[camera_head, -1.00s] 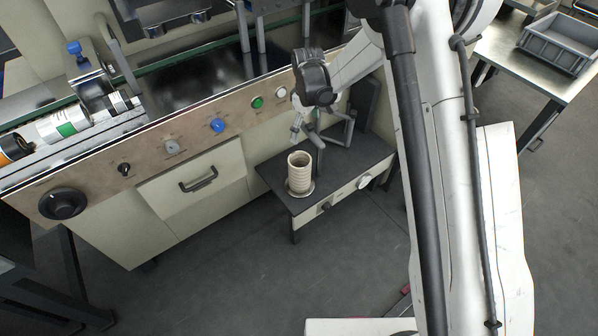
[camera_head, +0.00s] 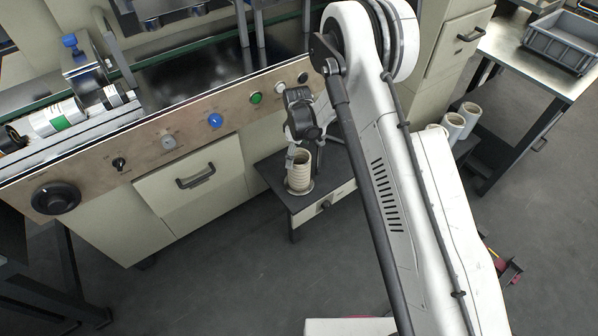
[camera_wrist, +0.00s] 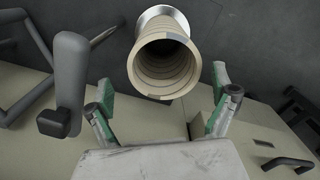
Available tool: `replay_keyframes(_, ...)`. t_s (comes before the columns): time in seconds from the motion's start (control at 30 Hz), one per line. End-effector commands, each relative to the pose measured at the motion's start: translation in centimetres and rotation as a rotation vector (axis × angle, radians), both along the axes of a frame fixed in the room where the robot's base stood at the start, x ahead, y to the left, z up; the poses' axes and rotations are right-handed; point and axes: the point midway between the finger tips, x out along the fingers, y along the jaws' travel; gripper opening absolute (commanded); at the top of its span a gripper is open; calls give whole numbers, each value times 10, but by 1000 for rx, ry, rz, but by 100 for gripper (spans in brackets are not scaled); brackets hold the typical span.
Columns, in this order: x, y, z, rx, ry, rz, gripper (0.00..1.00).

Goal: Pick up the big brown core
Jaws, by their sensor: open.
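The big core (camera_head: 299,178) is a beige-brown, ribbed, hollow cylinder standing upright on a round base on the small dark side table (camera_head: 276,169). In the wrist view the core (camera_wrist: 165,84) shows its open end toward the camera, at upper centre. My gripper (camera_wrist: 163,80) is open, its green-padded fingers left and right of the core with a gap on each side; it holds nothing. In the head view my gripper (camera_head: 296,150) is close above the core's top; its fingers are partly hidden by the wrist.
The machine's button panel (camera_head: 215,122) and drawer front (camera_head: 190,178) stand close behind and left of the side table. A grey post (camera_wrist: 72,85) is close to my left finger in the wrist view. White rolls (camera_head: 453,127) stand at right.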

Motion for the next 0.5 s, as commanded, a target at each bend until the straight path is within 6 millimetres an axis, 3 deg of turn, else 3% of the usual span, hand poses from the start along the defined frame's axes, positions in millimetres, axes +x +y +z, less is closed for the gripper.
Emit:
replay_keyframes(0.17, -2, -1, -9, 0, 0, 0, 92)
replay_keyframes(0.5, -10, -5, -51, 0, 0, 0, 92)
